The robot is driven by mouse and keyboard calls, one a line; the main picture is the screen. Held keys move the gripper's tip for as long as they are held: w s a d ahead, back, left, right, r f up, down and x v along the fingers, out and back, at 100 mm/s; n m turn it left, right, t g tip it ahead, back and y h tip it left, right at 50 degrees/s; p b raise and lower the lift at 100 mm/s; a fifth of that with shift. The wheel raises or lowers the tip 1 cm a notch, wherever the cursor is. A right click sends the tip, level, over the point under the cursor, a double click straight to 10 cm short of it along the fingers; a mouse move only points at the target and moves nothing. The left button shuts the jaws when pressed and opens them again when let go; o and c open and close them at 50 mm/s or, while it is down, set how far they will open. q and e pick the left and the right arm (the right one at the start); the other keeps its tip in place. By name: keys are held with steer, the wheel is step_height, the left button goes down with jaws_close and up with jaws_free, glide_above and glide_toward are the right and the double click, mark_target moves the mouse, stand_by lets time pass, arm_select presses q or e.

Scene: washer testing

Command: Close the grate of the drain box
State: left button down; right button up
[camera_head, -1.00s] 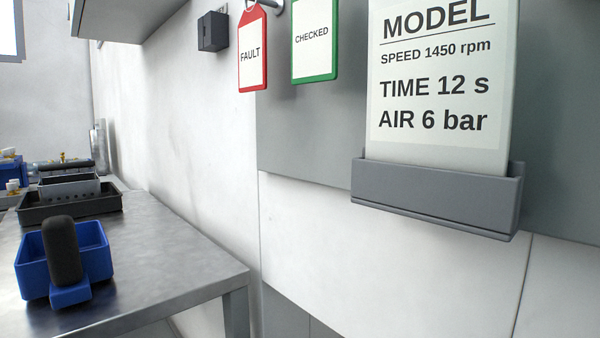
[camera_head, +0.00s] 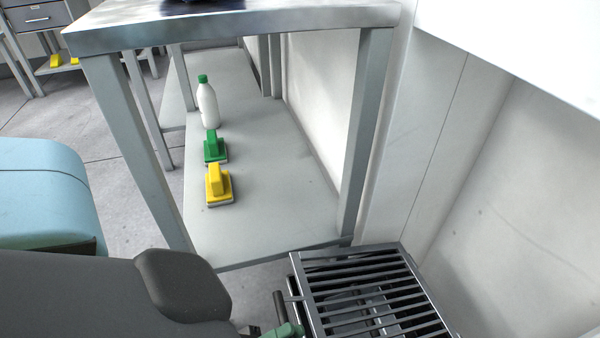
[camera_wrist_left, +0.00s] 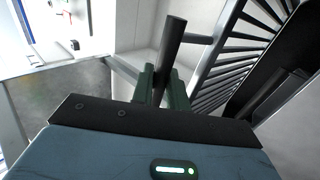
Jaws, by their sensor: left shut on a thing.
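The slatted dark metal grate (camera_head: 372,292) of the drain box is at the lower right of the head view, beside the wall. It also shows at the upper right of the left wrist view (camera_wrist_left: 237,68), with a dark space beside its slats. My left gripper (camera_head: 287,330), with green fingers, is at the grate's left edge. In the left wrist view my left gripper (camera_wrist_left: 165,88) is shut on a dark round bar handle (camera_wrist_left: 172,45), which a short arm joins to the grate's frame. How far the grate is tilted is hard to tell. My right gripper is out of view.
A metal table (camera_head: 230,28) stands behind the drain box. On its lower shelf (camera_head: 270,190) are a yellow brush-like block (camera_head: 218,186), a green one (camera_head: 214,147) and a white bottle (camera_head: 208,104) with a green cap. A white wall (camera_head: 510,200) closes the right side.

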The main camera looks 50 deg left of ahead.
arm_select(q)
step_height(320, 180, down, 8)
steer(key=b, duration=0.2)
steer(key=shift+r, duration=0.2)
steer(key=shift+s+a, duration=0.1)
steer(key=c, duration=1.4)
jaws_free()
steer(key=shift+o, duration=0.2)
steer(key=shift+s, duration=0.1)
steer(key=shift+f, duration=0.1)
steer(key=v, duration=0.7)
steer(key=shift+s+a+p, duration=0.15)
steer(key=shift+s+p, duration=0.15)
steer(key=shift+f, duration=0.15)
